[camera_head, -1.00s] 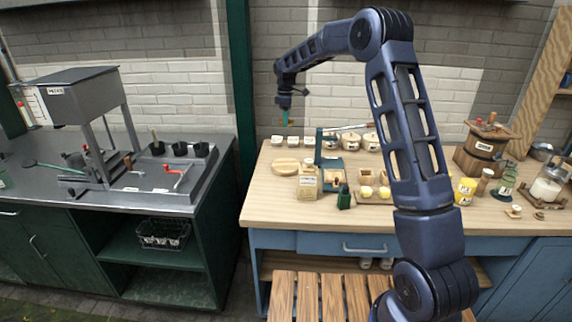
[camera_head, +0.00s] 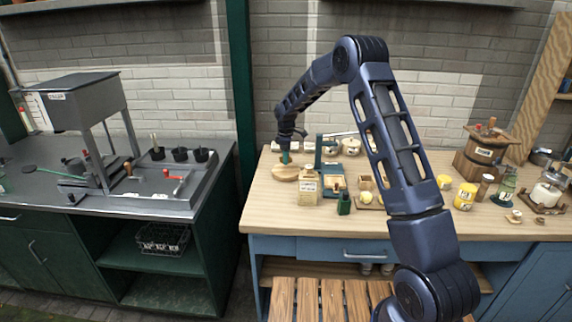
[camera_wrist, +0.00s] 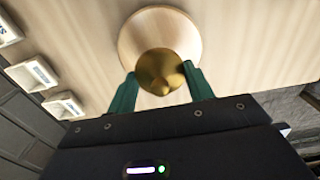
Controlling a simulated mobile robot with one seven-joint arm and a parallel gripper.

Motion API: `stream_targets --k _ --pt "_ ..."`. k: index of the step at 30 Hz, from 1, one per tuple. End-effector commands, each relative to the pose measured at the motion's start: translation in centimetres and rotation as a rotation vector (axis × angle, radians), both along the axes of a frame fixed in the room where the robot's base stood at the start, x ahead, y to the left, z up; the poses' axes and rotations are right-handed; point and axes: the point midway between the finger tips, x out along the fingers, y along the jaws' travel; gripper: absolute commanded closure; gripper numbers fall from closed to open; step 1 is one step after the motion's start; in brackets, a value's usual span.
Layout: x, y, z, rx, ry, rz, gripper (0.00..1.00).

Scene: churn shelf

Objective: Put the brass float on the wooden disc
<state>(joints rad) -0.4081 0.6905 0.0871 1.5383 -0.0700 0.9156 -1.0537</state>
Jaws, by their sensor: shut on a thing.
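The brass float (camera_wrist: 160,70) is a rounded golden piece with a small knob, held between the green fingertips of my gripper (camera_wrist: 158,84) in the wrist view. The wooden disc (camera_wrist: 150,28) is pale and round, and lies behind the float in that view. In the head view the wooden disc (camera_head: 285,173) lies on the left part of the wooden bench, and my gripper (camera_head: 285,157) is over it, pointing down. The float is too small to make out in the head view. I cannot tell whether the float touches the disc.
Small labelled white cups (camera_wrist: 38,74) stand near the wall edge, left in the wrist view. A beige labelled box (camera_head: 307,185) and a green scale (camera_head: 327,165) stand right of the disc. A metal sink unit (camera_head: 110,185) is at the left. The bench front left is clear.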

Motion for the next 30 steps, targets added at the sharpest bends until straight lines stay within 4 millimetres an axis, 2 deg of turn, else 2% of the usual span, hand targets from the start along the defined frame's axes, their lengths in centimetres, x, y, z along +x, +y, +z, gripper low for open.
stream_targets --k 9,21,22,25,30 --pt "-0.1 0.0 -3.8 -0.001 0.002 0.0 0.7" --pt "0.0 0.0 -4.3 0.0 0.001 0.0 0.7" --pt "0.0 0.0 -4.3 0.0 0.0 0.0 0.47" --pt "0.0 0.0 -4.3 0.0 0.0 0.0 0.27" --pt "0.0 0.0 -4.2 0.0 0.0 0.0 0.27"
